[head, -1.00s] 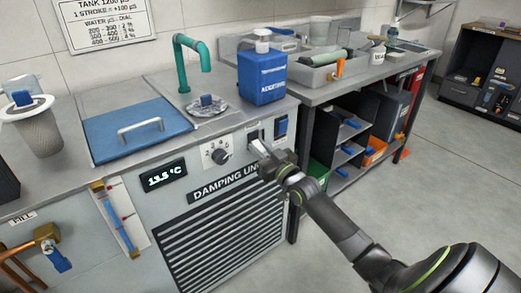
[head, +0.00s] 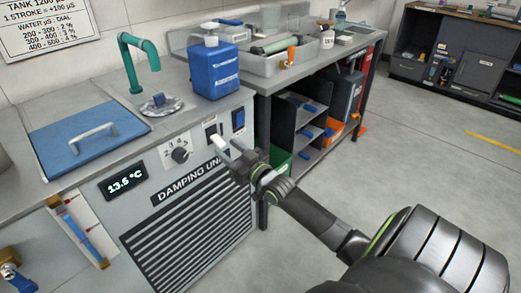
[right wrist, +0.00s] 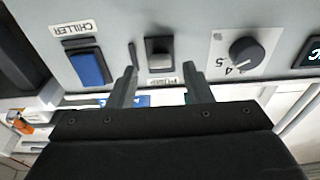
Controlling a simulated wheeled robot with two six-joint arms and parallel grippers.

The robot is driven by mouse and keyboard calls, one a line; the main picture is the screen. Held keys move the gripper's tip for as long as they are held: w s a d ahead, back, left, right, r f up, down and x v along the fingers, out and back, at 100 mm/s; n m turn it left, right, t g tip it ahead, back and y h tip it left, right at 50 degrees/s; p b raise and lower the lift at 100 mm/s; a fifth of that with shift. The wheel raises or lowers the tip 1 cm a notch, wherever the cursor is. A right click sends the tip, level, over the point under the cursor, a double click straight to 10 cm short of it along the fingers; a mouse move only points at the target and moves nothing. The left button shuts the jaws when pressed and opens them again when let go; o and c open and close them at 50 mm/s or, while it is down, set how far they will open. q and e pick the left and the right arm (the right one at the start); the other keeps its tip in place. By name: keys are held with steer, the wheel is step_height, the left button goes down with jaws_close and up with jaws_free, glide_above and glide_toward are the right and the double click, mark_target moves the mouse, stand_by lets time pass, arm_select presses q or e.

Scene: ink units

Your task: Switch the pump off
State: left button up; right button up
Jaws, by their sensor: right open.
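The pump switch (head: 211,131) is a small dark and grey rocker on the front panel of the damping unit (head: 150,215). In the right wrist view the pump switch (right wrist: 159,53) shows upside down beside its partly covered label (right wrist: 162,80). I cannot tell which way it is set. My right gripper (head: 228,147) is open and empty, just in front of and below the switch. In the right wrist view its two fingers (right wrist: 160,72) stand to either side of the switch's line, apart from it. My left gripper is not in view.
A blue chiller switch (right wrist: 90,68) and a dark dial (right wrist: 246,52) flank the pump switch. A temperature display (head: 122,182) is farther left. A blue bottle (head: 214,70) stands on the top above.

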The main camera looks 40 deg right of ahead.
arm_select(q)
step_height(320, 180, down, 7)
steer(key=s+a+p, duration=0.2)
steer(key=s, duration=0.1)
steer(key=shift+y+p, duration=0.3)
steer(key=shift+p, duration=0.05)
arm_select(e)
steer(key=s+d+f, duration=0.1)
steer(key=s+f, duration=0.1)
steer(key=s, duration=1.1)
